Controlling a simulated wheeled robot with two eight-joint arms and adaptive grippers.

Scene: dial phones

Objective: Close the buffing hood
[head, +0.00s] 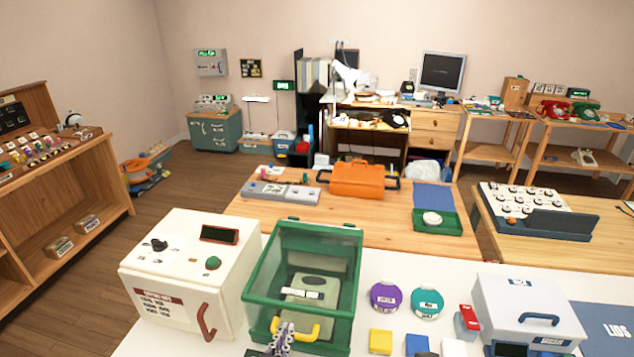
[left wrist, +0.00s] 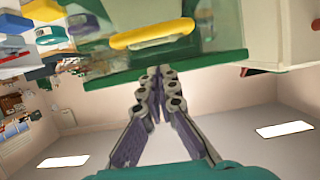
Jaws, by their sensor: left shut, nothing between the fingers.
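The buffing hood (head: 352,290) is a green-framed, see-through box on the white table at the front. A yellow handle (head: 305,332) is at its near lower edge; it also shows in the left wrist view (left wrist: 152,34). A grey-green unit (head: 318,284) with a white part shows inside. I cannot tell for sure how far the hood is open. My left gripper (head: 287,329) is shut and empty, right by the handle. In the left wrist view its fingertips (left wrist: 157,70) meet close to the handle and green frame; contact is unclear. My right gripper is not in view.
A white cabinet (head: 180,262) with a red hook handle stands close left of the hood. Purple (head: 385,297) and teal (head: 426,303) discs, small coloured blocks and a grey case (head: 525,310) with a blue handle lie to the right. A wooden table (head: 390,228) stands behind.

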